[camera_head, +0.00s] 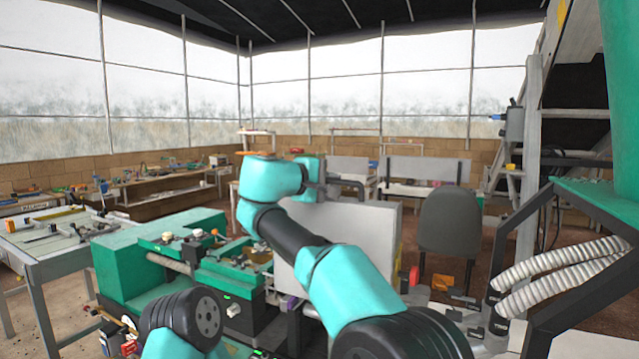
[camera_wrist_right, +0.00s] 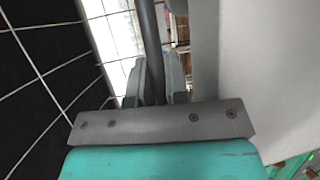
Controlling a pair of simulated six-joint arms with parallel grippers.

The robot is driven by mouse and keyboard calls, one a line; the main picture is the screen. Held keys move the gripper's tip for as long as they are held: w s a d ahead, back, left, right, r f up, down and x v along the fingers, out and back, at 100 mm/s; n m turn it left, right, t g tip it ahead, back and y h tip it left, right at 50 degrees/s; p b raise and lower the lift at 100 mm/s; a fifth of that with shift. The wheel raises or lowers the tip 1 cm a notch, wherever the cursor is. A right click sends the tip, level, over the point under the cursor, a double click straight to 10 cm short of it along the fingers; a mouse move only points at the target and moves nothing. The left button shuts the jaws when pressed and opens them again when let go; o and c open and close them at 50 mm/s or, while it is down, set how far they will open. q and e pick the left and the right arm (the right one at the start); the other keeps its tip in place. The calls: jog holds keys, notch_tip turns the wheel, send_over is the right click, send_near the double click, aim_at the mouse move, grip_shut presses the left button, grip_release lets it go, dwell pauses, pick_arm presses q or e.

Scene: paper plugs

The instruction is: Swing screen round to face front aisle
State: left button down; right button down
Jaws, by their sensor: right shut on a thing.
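The screen (camera_head: 365,232) is a pale grey upright panel at the middle of the head view, with its broad blank side towards me. A dark bar handle (camera_head: 352,184) stands out from its upper part. My right gripper (camera_head: 322,185) is at the screen's top edge and is shut on this handle. In the right wrist view, the dark handle (camera_wrist_right: 149,35) runs between the two fingers of the right gripper (camera_wrist_right: 155,68), and the screen's pale face (camera_wrist_right: 240,50) fills the right side. My right arm hides part of the screen. My left gripper is out of view.
A green machine (camera_head: 150,262) stands left of the screen. A grey-topped table (camera_head: 55,240) is at far left. A dark grey chair (camera_head: 449,222) stands close behind the screen on the right. Ribbed pale hoses (camera_head: 560,270) and a metal stair (camera_head: 530,150) are at right.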

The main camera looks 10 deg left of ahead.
jog(key=c, duration=1.1)
grip_release()
jog(key=shift+c, duration=0.2)
jog(key=shift+a, duration=0.1)
jog(key=v, duration=1.7)
jog(key=shift+a+r, duration=0.1)
